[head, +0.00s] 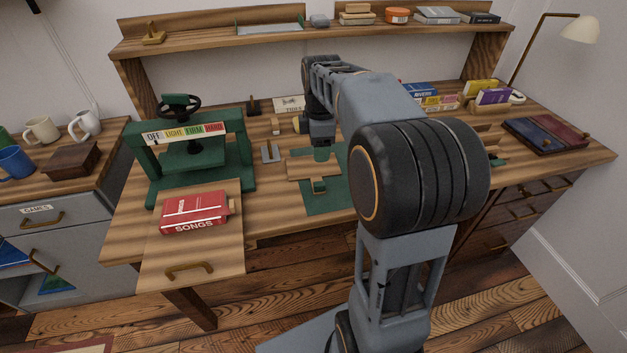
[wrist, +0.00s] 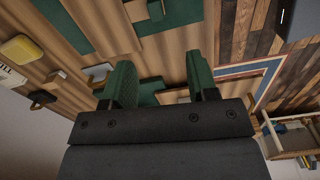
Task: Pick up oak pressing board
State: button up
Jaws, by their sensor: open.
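A pale wooden board (head: 305,169), which looks like the oak pressing board, lies over a green mat (head: 335,203) at the middle of the bench, with a small green piece at its front edge. My gripper (head: 321,153) points down just above or at the board's back edge in the head view; I cannot tell whether it touches. In the wrist view the two green-padded fingers of my gripper (wrist: 160,72) are spread apart and nothing is held between them. The board (wrist: 165,50) appears beyond and between the fingers, partly covered by them.
A green book press (head: 190,160) stands left, with a red book (head: 195,211) on the pull-out leaf before it. A small grey holder (head: 270,153) sits left of the board. Books (head: 490,97) and a dark blue-and-red case (head: 545,134) lie right. A shelf (head: 240,40) runs behind.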

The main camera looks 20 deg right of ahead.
jog(key=b, duration=0.2)
send_over(320, 183)
jog(key=shift+n, duration=0.3)
notch_tip(320, 183, down, 8)
jog(key=shift+s+a+f, duration=0.1)
jog(key=shift+f+b, duration=0.7)
jog(key=shift+f, duration=2.3)
grip_shut()
